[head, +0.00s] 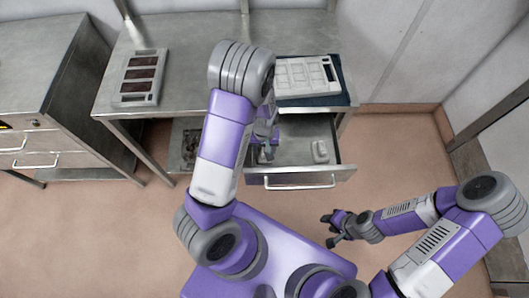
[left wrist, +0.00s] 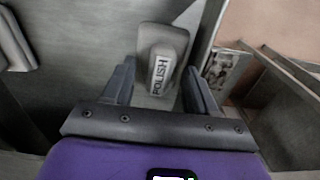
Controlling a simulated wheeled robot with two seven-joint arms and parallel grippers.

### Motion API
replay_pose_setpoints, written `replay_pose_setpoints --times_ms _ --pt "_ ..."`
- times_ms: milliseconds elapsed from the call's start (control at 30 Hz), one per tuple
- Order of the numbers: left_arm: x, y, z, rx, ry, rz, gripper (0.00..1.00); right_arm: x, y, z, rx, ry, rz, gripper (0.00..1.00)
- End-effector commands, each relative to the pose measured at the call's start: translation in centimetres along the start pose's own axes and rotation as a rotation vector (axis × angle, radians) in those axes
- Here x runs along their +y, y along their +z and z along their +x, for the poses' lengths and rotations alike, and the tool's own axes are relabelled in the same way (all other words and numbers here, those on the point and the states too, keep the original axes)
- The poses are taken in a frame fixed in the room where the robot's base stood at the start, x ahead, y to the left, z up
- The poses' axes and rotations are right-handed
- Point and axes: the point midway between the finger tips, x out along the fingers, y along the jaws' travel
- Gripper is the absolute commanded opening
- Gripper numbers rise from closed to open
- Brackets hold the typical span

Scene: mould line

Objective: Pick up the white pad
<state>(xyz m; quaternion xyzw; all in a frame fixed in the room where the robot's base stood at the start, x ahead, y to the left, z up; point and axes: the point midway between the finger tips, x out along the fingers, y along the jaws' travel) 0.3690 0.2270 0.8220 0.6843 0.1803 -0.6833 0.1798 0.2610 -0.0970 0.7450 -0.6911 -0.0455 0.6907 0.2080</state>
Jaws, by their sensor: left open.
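My right gripper (head: 330,230) is open and empty above the floor.
The drawer front with its handle (head: 300,182) faces me. Above, the metal bench (head: 190,60) bears a tray with dark cavities (head: 139,78) and a pale mould (head: 304,77) on a dark blue mat (head: 335,100). A lower shelf (head: 187,150) stands left of the drawer.

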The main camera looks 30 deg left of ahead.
Motion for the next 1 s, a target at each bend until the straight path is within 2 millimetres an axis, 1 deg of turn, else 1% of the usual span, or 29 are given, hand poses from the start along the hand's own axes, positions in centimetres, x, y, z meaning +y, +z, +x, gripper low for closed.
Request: replay_pose_setpoints --times_ms 67,433,667,767,867,1000 --pt "0.0 0.0 -0.1 0.0 0.0 0.0 0.57 0.0 0.0 0.0 0.0 0.0 0.0 0.39" --pt "0.0 0.0 -0.1 0.0 0.0 0.0 0.01 0.0 0.0 0.0 0.0 0.0 0.0 0.39" --pt "0.0 0.0 -0.1 0.0 0.0 0.0 0.0 0.0 0.0 0.0 0.0 0.0 0.0 0.39" --pt "0.0 -0.1 -0.8 0.001 0.001 0.0 0.0 -0.1 0.0 -0.2 0.0 0.0 0.0 0.39" --pt "0.1 -0.1 -2.4 0.003 0.003 0.002 0.0 -0.3 0.0 -0.7 0.0 0.0 0.0 0.39" --pt "0.1 -0.1 -5.4 0.004 0.004 0.001 0.0 -0.6 0.1 -1.6 0.0 0.0 0.0 0.39"
